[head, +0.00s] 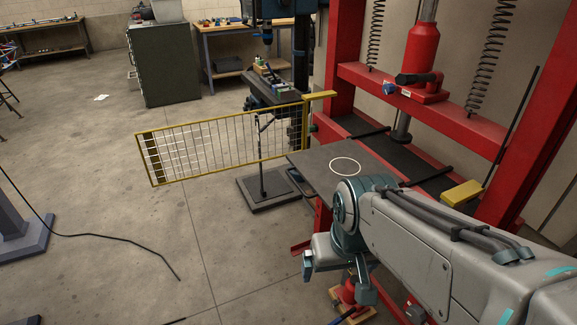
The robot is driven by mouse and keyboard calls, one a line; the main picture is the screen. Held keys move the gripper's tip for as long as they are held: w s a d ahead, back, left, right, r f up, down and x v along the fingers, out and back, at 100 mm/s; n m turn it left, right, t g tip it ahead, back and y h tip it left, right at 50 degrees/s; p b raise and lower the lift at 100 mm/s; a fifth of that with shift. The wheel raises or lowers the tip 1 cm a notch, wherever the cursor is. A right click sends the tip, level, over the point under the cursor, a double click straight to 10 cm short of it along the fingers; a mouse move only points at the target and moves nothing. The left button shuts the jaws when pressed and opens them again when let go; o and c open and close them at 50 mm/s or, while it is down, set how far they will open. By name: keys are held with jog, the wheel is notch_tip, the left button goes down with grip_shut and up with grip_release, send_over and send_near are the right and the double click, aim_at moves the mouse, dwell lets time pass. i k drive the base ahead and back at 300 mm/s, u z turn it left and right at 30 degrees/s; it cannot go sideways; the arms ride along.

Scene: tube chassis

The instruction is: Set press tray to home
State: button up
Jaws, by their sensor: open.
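The press tray (318,162) is a flat dark grey plate with a white ring on its top. It sticks out of the front of the red press (340,60), with black rails (428,174) running beside it. A dark slot or handle shows on its left front edge (300,182). My gripper (336,279) is open and empty, in front of and lower in the picture than the tray. Its wrist overlaps the tray's near edge and hides part of it. I cannot tell how far the fingers are from the tray.
A yellow mesh guard (225,140) stands swung out to the left of the press. A drill press (270,90) stands behind it. A red jack (352,292) is on the floor below my gripper. A black cable (100,238) crosses the floor at left. The middle floor is clear.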

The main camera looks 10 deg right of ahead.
aim_at(323, 167)
jog(key=z, duration=0.4)
jog(key=k, duration=0.45)
jog(key=u, duration=0.4)
jog(key=i, duration=0.9)
jog(key=z, duration=0.05)
